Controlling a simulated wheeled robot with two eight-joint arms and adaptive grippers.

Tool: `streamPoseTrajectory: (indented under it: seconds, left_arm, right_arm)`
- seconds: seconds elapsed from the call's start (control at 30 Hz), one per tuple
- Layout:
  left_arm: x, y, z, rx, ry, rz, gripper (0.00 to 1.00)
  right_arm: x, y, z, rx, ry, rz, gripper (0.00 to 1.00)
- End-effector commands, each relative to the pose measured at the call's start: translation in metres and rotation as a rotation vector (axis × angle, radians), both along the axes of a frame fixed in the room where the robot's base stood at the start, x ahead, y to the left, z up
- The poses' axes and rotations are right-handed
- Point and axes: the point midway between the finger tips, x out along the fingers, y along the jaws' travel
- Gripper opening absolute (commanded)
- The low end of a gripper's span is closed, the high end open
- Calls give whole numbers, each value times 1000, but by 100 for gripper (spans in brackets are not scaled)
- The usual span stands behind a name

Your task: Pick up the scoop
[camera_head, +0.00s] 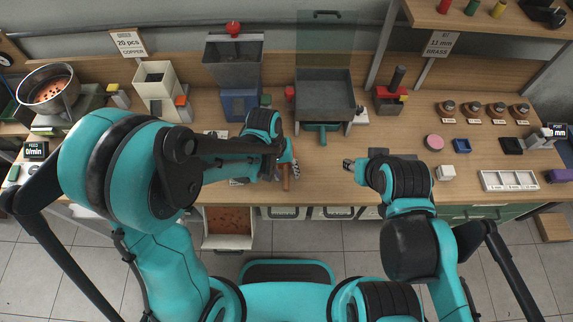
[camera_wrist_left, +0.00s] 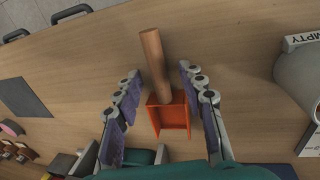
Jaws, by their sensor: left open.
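The scoop has an orange square pan and a brown wooden handle. In the left wrist view the scoop (camera_wrist_left: 172,116) lies on the wooden table between the fingers of my left gripper (camera_wrist_left: 160,72). The fingers are spread on both sides of it, with gaps to the handle. In the head view the scoop's handle (camera_head: 286,180) points toward the table's front edge, and my left gripper (camera_head: 289,168) is over it, partly hiding the pan. My right gripper (camera_head: 348,164) is over the table to the right, apart from the scoop; its opening is too small to judge.
A grey hopper tray (camera_head: 325,92) with a teal part beneath stands behind the scoop. A blue box (camera_head: 240,104) stands under a grey hopper at back left. A white compartment tray (camera_head: 508,181) lies far right. A drawer of copper-coloured pieces (camera_head: 228,228) is open below the front edge.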

Motion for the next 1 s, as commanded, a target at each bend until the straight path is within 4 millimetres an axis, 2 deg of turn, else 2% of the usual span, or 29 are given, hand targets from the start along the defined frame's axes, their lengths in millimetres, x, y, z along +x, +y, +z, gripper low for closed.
streamPoseTrajectory:
  seconds: [0.17, 0.3, 0.33, 0.77, 0.87, 1.0]
  left_arm:
    - [0, 0, 1, 0, 0, 0, 40]
    - [0, 0, 1, 0, 0, 0, 3]
    - [0, 0, 1, 0, 0, 0, 0]
    - [0, 0, 5, 0, 0, 0, 0]
    - [0, 0, 14, 0, 0, 0, 0]
    - [0, 0, 37, 0, 0, 0, 0]
  right_arm:
    - [0, 0, 1, 0, 0, 0, 40]
    - [0, 0, 1, 0, 0, 0, 40]
    - [0, 0, 1, 0, 0, 0, 40]
    - [0, 0, 3, 0, 0, 0, 40]
    - [0, 0, 7, 0, 0, 0, 40]
    - [0, 0, 17, 0, 0, 0, 40]
